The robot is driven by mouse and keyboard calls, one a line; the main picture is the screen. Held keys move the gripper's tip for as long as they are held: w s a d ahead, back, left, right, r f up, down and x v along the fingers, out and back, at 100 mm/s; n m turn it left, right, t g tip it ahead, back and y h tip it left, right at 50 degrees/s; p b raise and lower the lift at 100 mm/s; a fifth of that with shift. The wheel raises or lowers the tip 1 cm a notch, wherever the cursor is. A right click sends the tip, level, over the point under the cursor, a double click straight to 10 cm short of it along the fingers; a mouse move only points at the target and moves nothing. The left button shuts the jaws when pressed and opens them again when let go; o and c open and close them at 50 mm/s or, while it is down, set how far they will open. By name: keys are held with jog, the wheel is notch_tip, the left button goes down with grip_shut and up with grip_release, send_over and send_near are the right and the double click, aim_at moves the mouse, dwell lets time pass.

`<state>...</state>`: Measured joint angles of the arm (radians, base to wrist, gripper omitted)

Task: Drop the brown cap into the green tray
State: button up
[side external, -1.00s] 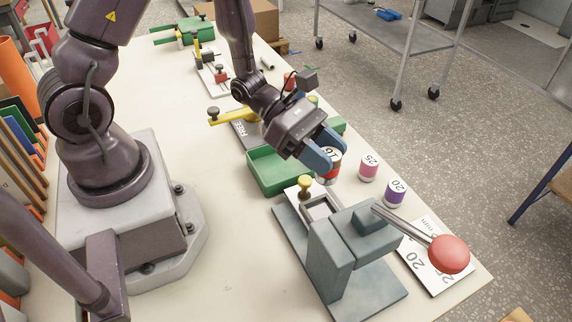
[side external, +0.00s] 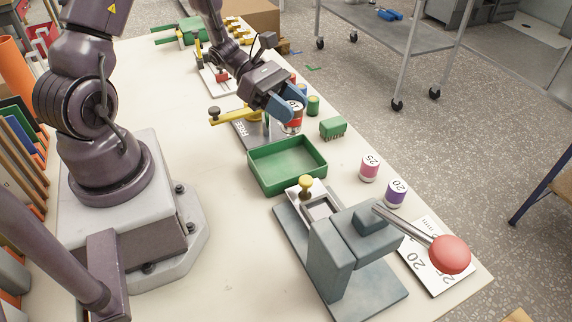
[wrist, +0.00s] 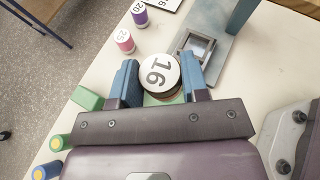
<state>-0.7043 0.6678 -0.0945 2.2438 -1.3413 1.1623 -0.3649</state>
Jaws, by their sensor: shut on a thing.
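In the wrist view the cylinder (wrist: 159,72) sits between the two blue fingers. I see no other piece that is clearly a brown cap. The green tray (side external: 265,182) lies on the table, open and empty in the side view.
A grey lever press (side external: 335,245) stands in front of the tray. Pink (side external: 369,169) and purple (side external: 395,194) cylinders marked 25 and 20 are to the right. A green block (side external: 333,127) and a green cylinder (side external: 313,106) are near my gripper.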

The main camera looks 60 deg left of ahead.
aim_at(288, 131)
jog(key=shift+s+d+f, duration=0.1)
jog(key=shift+s+f, duration=0.1)
jog(key=shift+f, duration=2.8)
jog(key=o, duration=1)
jog(key=v, duration=1.3)
jog(key=shift+w, duration=0.2)
